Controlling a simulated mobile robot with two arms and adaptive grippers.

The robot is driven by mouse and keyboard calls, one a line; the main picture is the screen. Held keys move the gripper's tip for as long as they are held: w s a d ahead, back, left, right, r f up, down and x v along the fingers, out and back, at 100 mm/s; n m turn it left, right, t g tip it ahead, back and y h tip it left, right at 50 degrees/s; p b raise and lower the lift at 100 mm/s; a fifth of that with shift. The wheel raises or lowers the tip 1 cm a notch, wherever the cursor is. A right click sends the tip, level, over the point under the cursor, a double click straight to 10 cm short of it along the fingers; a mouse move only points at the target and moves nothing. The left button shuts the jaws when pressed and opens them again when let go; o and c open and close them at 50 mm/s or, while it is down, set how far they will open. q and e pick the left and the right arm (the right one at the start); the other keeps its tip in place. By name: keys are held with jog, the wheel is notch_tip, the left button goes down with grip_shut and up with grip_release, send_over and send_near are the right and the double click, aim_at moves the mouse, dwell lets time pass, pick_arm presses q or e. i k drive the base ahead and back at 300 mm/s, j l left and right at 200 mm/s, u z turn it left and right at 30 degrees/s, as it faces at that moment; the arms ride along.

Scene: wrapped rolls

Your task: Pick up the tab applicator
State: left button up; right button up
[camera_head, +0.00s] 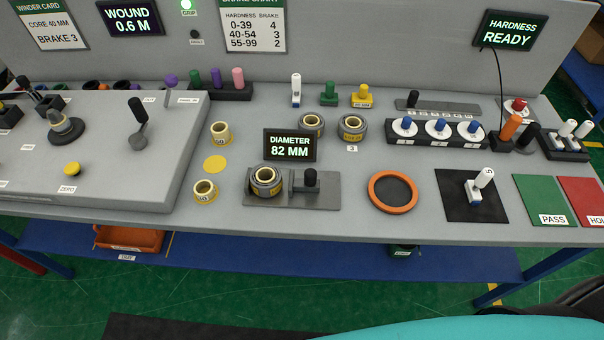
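No tool carries a readable "tab applicator" label, so I cannot tell for sure which one it is. Upright handled tools stand at the back middle: a white one (296,91), a green one (329,94) and a yellow one (362,97) with a small label. An orange-handled tool (510,128) leans in a dark holder at the right. Neither of my grippers is in view.
Wrapped rolls (311,126) stand mid-table; one roll (265,181) sits on a grey gauge plate (325,197) before the diameter display (290,145). An orange ring (373,200) lies to its right. Pass (544,200) and red (582,200) pads lie at right. The raised winder console fills the left.

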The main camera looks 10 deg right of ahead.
aim_at(472, 187)
jog(key=z, duration=1.7)
